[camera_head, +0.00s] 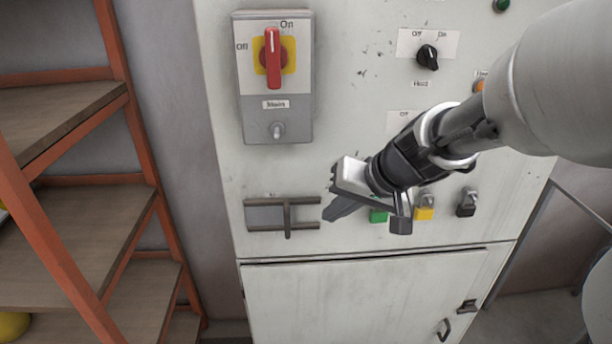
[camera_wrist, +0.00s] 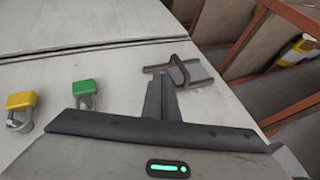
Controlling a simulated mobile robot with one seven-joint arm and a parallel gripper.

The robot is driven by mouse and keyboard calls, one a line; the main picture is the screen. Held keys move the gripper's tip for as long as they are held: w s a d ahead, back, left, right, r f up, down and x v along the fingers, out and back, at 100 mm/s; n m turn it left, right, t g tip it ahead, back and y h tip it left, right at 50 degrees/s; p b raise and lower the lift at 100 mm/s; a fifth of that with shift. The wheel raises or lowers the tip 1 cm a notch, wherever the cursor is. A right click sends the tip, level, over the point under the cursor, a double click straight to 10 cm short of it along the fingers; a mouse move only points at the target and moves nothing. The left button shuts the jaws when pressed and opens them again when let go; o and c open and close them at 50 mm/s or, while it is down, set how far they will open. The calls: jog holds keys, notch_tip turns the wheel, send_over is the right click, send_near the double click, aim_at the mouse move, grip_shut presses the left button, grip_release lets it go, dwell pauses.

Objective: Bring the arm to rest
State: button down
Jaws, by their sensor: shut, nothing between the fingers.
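My gripper (camera_head: 330,214) is in front of the grey cabinet (camera_head: 345,160), just right of a metal slide bracket (camera_head: 266,214) on the cabinet front. Its fingers are together with nothing between them. In the wrist view the shut fingers (camera_wrist: 162,84) point toward the bracket (camera_wrist: 182,72). I cannot tell whether the fingertips touch it. My arm reaches in from the upper right and covers part of the panel.
A red main switch (camera_head: 273,52) points to On. A black knob (camera_head: 428,57) sits upper right. Green (camera_head: 378,216), yellow (camera_head: 424,213) and black (camera_head: 467,203) padlocks hang behind and right of my gripper. An orange-framed shelf (camera_head: 75,200) stands left.

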jog(key=s+d+r+h+p, duration=0.2)
jog(key=s+r+p, duration=0.3)
jog(key=s+r, duration=0.2)
jog(key=s+d+r+n+h+p, duration=0.1)
jog(key=s+d+r+h+p, duration=0.1)
jog(key=s+r+p, duration=0.3)
jog(key=s+d+r, duration=0.1)
jog(key=s+r, duration=0.2)
jog(key=s, duration=0.2)
jog(key=shift+r+h, duration=0.2)
jog(key=shift+h, duration=0.2)
